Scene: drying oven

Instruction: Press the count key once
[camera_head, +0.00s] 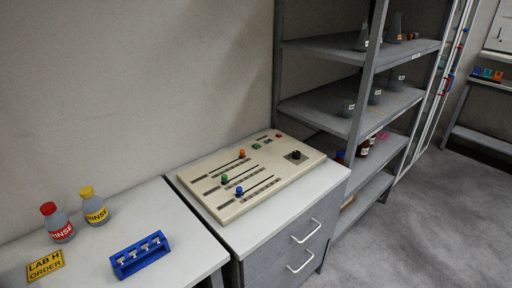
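A beige control panel (250,174) lies on the drawer cabinet in the middle of the camera_head view. It has several slots with an orange knob (242,153), a green knob (224,179) and a blue knob (239,190). Near its back edge are a small green key (256,146) and a small red button (279,136). A black knob (295,155) sits toward its right end. Labels are too small to read, so I cannot tell which one is the count key. Neither of my grippers is in view.
The left bench holds two rinse bottles, red-capped (60,228) and yellow-capped (95,211), a blue rack (141,266) and a yellow sign (45,265). A grey shelf unit (400,103) with glassware stands right of the cabinet (290,235). Floor at right is clear.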

